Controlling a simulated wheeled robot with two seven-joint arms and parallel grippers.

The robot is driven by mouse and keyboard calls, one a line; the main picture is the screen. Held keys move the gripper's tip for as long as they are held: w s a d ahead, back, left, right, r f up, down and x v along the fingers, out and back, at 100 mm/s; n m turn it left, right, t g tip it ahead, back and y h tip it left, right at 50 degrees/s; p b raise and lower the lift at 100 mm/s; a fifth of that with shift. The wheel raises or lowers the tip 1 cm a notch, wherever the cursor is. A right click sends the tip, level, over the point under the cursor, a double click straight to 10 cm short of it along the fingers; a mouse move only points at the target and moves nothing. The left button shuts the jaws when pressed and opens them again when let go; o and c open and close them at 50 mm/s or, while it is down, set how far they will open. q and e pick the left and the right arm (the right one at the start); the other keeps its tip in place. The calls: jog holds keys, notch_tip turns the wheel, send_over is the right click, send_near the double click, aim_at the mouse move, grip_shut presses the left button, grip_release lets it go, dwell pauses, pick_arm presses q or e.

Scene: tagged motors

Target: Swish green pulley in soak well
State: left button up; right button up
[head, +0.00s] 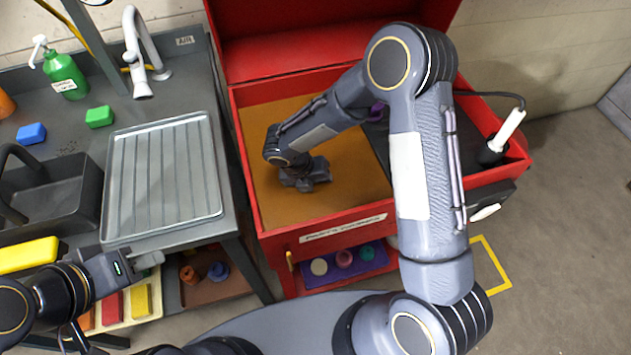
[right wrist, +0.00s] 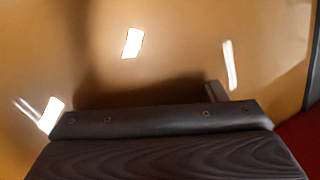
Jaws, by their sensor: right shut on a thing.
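The soak well (head: 345,205) is the brown, glossy basin in the left part of a red cabinet. My right arm reaches down into it, and my right gripper (head: 304,184) is low at its surface. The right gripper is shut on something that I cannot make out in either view. In the right wrist view the brown surface (right wrist: 180,45) fills the space beyond the dark gripper body. A dark green disc (head: 366,252) lies on a purple tray below the cabinet front; I cannot tell if it is a pulley. My left gripper (head: 150,262) is at the lower left; its jaw opening is unclear.
The red cabinet rim (head: 248,185) surrounds the well, with the raised lid behind. A purple part (head: 377,111) lies on the dark right section. A ribbed drain tray (head: 165,175) and a sink stand left. An orange part (head: 188,274) and blue part (head: 218,271) sit on a lower shelf.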

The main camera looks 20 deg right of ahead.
jog(key=shift+f, duration=0.4)
jog(key=shift+r+p, duration=1.5)
jog(key=shift+r, duration=0.35)
jog(key=shift+f+b, duration=1.35)
jog(key=shift+f, duration=0.5)
jog(key=shift+r+p, duration=1.6)
jog(key=shift+r, duration=0.25)
jog(key=shift+f+b, duration=1.3)
jog(key=shift+f, duration=0.5)
jog(key=shift+r, duration=0.1)
notch_tip(320, 180, up, 22)
jog(key=p, duration=1.7)
jog(key=shift+r, duration=0.2)
